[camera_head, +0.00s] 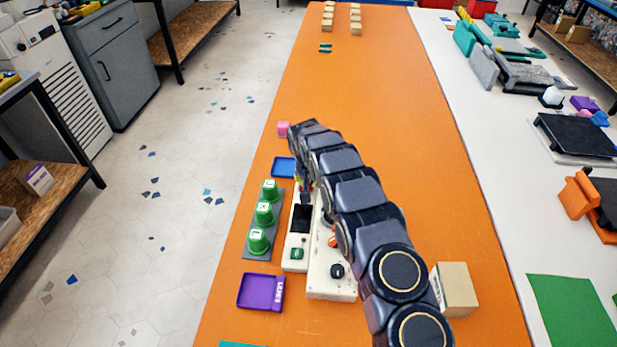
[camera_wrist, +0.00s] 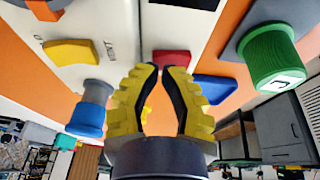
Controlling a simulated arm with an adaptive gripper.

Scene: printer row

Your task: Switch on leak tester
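Two narrow off-white device panels stand side by side on the orange table; I cannot tell which is the leak tester. The left panel (camera_head: 288,254) has a dark window and a green control (camera_head: 297,253). The right panel (camera_head: 320,284) has a black knob (camera_head: 337,271) and an orange control (camera_head: 333,241). In the wrist view, my gripper (camera_wrist: 159,67) has yellow ribbed fingers with tips almost together and nothing between them. A red control (camera_wrist: 172,58) lies just beyond the tips; contact is unclear. A yellow control (camera_wrist: 70,52) and a blue knob (camera_wrist: 86,118) are at left. My arm hides part of the panels.
Green cup-shaped pieces (camera_head: 264,213) stand on a grey strip left of the panels; one shows large in the wrist view (camera_wrist: 270,58). A blue tray (camera_head: 283,167), purple tray (camera_head: 261,291), pink block (camera_head: 283,129) and cardboard box (camera_head: 456,290) are nearby. The far table is mostly clear.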

